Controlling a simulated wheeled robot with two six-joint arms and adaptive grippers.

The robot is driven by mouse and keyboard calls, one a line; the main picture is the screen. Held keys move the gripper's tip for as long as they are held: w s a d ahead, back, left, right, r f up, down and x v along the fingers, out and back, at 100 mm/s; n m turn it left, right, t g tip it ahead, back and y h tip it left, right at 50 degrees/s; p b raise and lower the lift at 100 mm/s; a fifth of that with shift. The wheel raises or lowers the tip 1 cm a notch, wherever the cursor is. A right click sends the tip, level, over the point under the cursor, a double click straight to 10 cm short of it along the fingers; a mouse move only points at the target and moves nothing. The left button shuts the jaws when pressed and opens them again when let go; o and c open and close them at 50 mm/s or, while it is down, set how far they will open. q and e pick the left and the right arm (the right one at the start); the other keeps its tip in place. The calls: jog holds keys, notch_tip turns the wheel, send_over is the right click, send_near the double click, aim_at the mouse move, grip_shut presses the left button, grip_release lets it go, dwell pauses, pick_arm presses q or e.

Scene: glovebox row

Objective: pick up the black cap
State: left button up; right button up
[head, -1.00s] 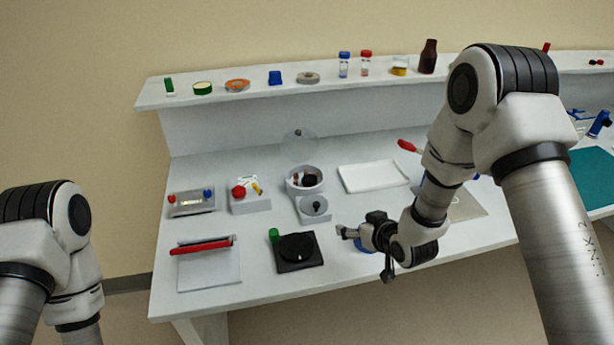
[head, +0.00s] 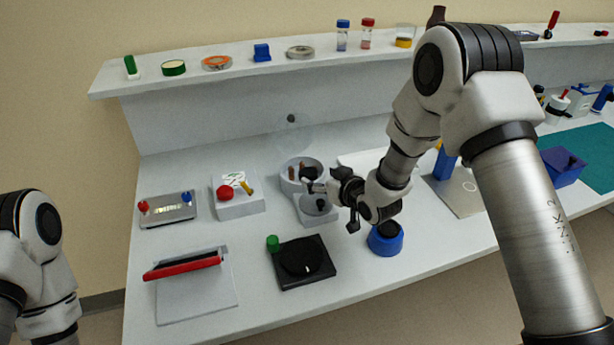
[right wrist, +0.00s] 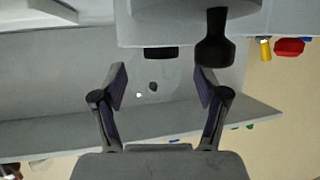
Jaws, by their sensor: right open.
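A small black knob-shaped piece, which looks like the black cap (right wrist: 214,40), stands on the pale front part of a white round-bowled device. It also shows in the head view (head: 322,206), just below my right gripper's fingers. My right gripper (head: 309,185) is open and empty above the device. In the right wrist view, the cap is beyond the fingertips (right wrist: 161,75), nearer the right-hand finger, and not between them. Another dark part (right wrist: 161,52) shows at the bowl. My left arm shows at the left edge of the head view, its gripper out of frame.
A clear raised lid (head: 291,120) stands behind the bowl (head: 290,186). A grey box with a red knob (head: 236,205) is left, a black plate device (head: 303,262) in front, a blue ring with a dark centre (head: 386,240) right. The shelf (head: 190,85) runs behind.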

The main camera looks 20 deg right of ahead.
aim_at(310, 173)
jog(key=p+x, duration=0.1)
jog(key=x, duration=0.3)
jog(key=shift+w+a+r, duration=0.15)
jog(key=shift+w, duration=0.05)
jog(key=shift+w+f, duration=0.15)
jog(key=shift+f, duration=0.05)
jog(key=shift+r, duration=0.1)
jog(key=c, duration=0.8)
